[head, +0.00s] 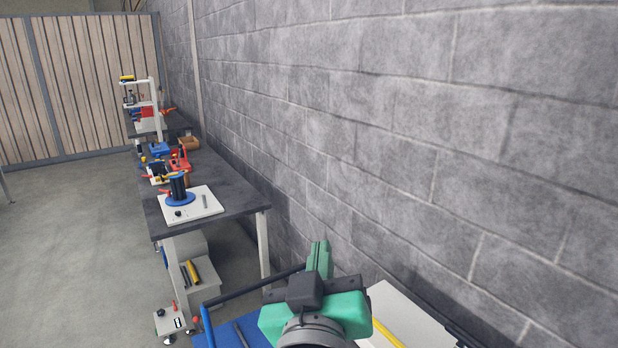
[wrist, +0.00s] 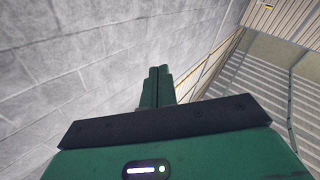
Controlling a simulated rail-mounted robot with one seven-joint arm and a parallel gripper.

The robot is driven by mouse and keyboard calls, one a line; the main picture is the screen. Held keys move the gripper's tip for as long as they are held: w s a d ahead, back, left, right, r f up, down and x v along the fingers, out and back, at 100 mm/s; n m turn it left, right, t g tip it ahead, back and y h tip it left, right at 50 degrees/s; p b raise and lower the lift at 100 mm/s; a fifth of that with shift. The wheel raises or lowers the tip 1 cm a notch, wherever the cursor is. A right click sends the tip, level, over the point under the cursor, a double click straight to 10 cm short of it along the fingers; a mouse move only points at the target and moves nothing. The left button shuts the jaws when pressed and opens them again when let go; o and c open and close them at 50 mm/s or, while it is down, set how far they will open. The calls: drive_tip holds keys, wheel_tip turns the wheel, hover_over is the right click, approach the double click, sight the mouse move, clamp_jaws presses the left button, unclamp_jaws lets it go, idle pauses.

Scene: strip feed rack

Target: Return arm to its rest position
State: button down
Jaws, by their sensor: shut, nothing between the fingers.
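My gripper (head: 319,256) is at the bottom middle of the head view, green with a dark grey body, beside the block wall. Its fingers point away from me and lie together with nothing between them. In the wrist view the gripper (wrist: 157,84) shows two green fingers side by side, touching, with the grey wall behind them on the left. The fingers touch nothing that I can see.
A dark workbench (head: 237,197) stands ahead along the block wall (head: 400,120), with a white board (head: 207,211) and a blue-black spool (head: 179,190) on it. A blue surface (head: 225,336) with a dark rail lies beside my gripper. Open floor (head: 70,250) is at left.

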drive_tip(key=s+a+r+m+t+y, duration=0.1)
drive_tip(key=s+r+t, duration=0.2)
drive_tip(key=s+r, duration=0.4)
drive_tip(key=s+a+r+m+t+y, duration=0.15)
drive_tip(key=s+r, duration=0.25)
drive_tip(key=s, duration=0.5)
wheel_tip(320, 180, up, 23)
drive_tip(key=t+p, duration=0.1)
drive_tip(key=p, duration=2.1)
drive_tip(key=shift+s+d, duration=0.2)
drive_tip(key=shift+d, duration=0.15)
drive_tip(key=shift+f+h, duration=0.1)
drive_tip(key=shift+h, duration=0.15)
